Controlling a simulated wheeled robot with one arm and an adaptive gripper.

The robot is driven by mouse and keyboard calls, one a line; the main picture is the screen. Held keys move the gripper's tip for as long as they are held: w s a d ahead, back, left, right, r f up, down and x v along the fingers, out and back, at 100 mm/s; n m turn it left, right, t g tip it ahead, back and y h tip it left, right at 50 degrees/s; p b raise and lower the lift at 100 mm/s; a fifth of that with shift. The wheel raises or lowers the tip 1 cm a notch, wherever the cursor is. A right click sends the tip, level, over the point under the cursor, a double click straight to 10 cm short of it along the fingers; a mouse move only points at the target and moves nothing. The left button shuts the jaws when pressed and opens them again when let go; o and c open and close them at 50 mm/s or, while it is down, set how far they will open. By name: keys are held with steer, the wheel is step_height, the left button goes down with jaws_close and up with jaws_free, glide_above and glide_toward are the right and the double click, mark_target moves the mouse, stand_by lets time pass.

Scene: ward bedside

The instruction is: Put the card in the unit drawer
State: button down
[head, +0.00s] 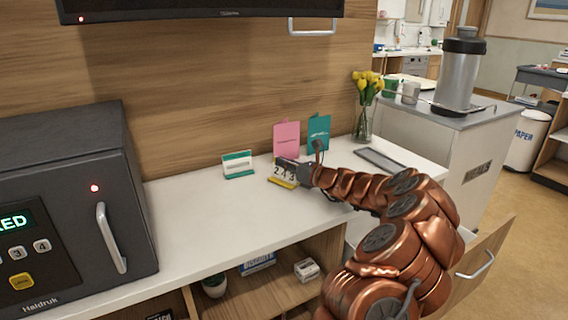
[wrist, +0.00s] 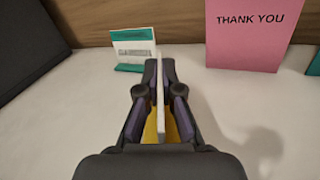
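A pink card (head: 286,138) stands upright on the white counter; in the wrist view the pink card (wrist: 252,32) reads THANK YOU. A teal card (head: 318,130) stands to its right, partly behind my arm. The unit drawer (head: 485,262) is pulled open at lower right; its inside is mostly hidden by my arm. My gripper (head: 290,166) is in front of the pink card, at a small number sign (head: 284,176) reading 243 on a yellow base. In the wrist view, my gripper's fingertips (wrist: 159,68) close on both sides of the sign's thin white plate (wrist: 160,95).
A small green and white sign (head: 238,165) stands left of the cards. A vase of yellow flowers (head: 365,110) and a dark flat tray-like item (head: 380,160) are to the right. A dark safe (head: 70,200) fills the left. The front middle counter is clear.

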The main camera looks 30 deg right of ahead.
steer(key=c, duration=1.3)
jaws_free()
steer(key=shift+f, duration=0.1)
steer(key=p+v, duration=0.1)
steer(key=v, duration=1.1)
